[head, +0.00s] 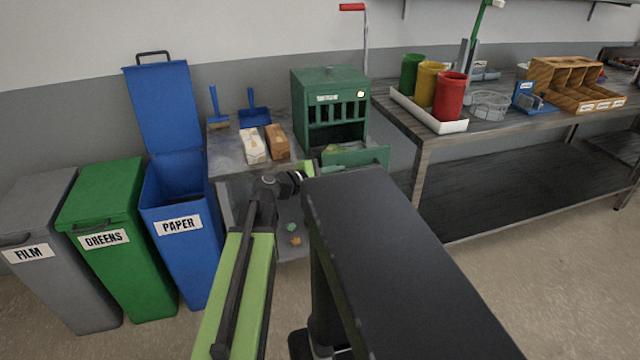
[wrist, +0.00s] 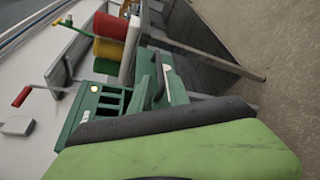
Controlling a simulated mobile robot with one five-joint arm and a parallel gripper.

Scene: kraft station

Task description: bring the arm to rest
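My arm shows in the head view as a green and black link rising from the bottom to a dark joint, with a short green part beyond it. Its far end passes behind my black body part, and I cannot make out the gripper's fingers. In the wrist view a green and black part of my arm fills the bottom, and no fingertips show. A green machine (head: 328,84) with a slotted front stands just beyond the arm; it also shows tilted in the wrist view (wrist: 97,105). Its drawer (head: 362,158) stands open towards me.
Film (head: 27,251), greens (head: 103,238) and paper (head: 180,223) bins stand left; the paper lid is up. Two small bags (head: 265,144) lie on the low table. A workbench (head: 425,135) on the right bears a white tray (head: 428,118) with coloured cups. Floor (head: 540,275) is clear right.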

